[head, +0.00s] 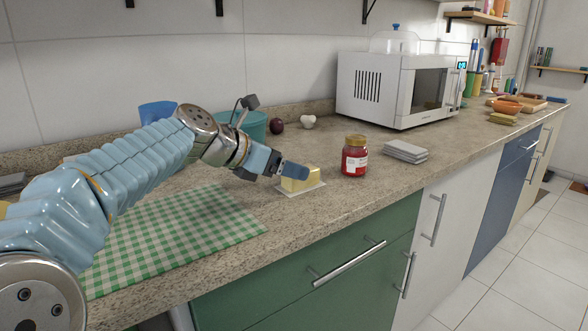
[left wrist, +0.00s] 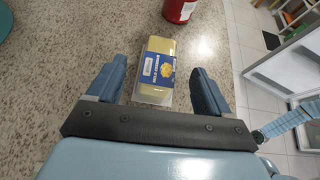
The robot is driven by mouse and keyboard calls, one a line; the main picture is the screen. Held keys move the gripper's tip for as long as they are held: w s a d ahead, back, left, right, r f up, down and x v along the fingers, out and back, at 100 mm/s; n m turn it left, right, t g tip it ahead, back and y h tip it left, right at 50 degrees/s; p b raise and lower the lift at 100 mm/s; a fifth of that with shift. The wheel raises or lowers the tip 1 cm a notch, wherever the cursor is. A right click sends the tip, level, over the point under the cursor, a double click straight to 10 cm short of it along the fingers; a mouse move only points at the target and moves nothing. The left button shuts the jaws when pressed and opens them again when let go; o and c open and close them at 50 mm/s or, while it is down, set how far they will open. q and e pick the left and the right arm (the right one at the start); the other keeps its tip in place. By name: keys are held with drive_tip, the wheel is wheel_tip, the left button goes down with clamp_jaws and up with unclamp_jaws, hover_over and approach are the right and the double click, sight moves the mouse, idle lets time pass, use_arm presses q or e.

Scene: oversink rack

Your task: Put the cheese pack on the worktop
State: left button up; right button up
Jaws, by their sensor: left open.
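The cheese pack (head: 300,178) is a yellow block with a pale tray-like base, lying on the speckled stone worktop (head: 350,201) near its front edge. In the left wrist view the cheese pack (left wrist: 158,62) shows a blue label and lies between the two fingers, with a gap on each side. My left gripper (head: 285,170) is open, low over the worktop at the pack; its fingers (left wrist: 157,85) do not appear to touch it. Part of the pack is hidden behind a finger in the head view. My right gripper is not in view.
A red jar (head: 355,158) stands just right of the pack, with grey stacked slabs (head: 405,152) beyond it. A green checked cloth (head: 170,240) lies left. A teal pot (head: 253,124), a dark round item (head: 277,126) and a microwave (head: 385,85) stand behind.

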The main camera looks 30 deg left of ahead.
use_arm(q)
drive_tip(key=v, duration=0.8)
drive_tip(key=shift+s+r, duration=0.15)
drive_tip(key=shift+s, duration=0.15)
drive_tip(key=shift+a, duration=0.1)
idle(0.8)
